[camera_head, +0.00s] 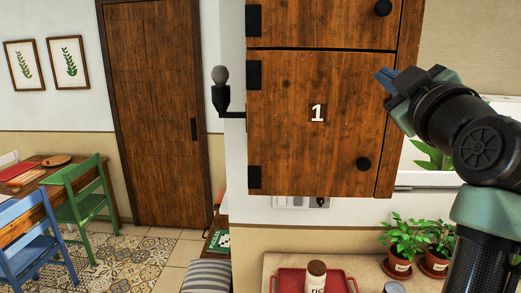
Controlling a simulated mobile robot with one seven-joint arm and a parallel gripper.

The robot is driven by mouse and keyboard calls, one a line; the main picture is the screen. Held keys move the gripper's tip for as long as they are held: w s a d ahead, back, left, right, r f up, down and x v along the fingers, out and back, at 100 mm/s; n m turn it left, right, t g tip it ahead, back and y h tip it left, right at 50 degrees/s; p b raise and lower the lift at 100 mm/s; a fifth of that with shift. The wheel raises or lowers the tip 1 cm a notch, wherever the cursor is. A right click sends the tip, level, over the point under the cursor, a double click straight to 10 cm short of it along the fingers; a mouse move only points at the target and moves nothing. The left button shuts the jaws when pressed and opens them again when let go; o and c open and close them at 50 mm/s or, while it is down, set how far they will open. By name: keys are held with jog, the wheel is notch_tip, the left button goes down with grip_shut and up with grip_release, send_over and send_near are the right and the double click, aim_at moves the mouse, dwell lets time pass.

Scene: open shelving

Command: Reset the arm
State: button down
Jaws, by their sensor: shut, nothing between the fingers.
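My gripper (386,76) is at the upper right, at the end of my raised dark grey and green arm. Its blue-tipped fingers are shut with nothing between them. In the picture it overlaps the right edge of a wooden wall cabinet (290,150). I cannot tell whether it touches the cabinet. The lower cabinet door is closed, has a white number 1 on it and a round dark knob (363,164) at its lower right.
Below the cabinet, a counter (262,262) holds a red tray (288,280) with a labelled jar (316,276), and two potted plants (402,266). A wall lamp (221,92) sticks out left of the cabinet. Tiled floor, chairs and a table lie at the left.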

jog(key=s+a+r+m+t, duration=0.2)
jog(key=s+a+m+t, duration=0.1)
jog(key=s+a, duration=0.7)
jog(key=s+a+r+m+t+y, duration=0.1)
jog(key=s+a+r+m+t, duration=0.2)
jog(key=s+a, duration=0.7)
jog(key=shift+s+a+m+t+b, duration=0.3)
jog(key=shift+a+m+t, duration=0.4)
jog(key=shift+a+m, duration=0.4)
jog(key=shift+w+r, duration=0.1)
jog(key=shift+w, duration=0.05)
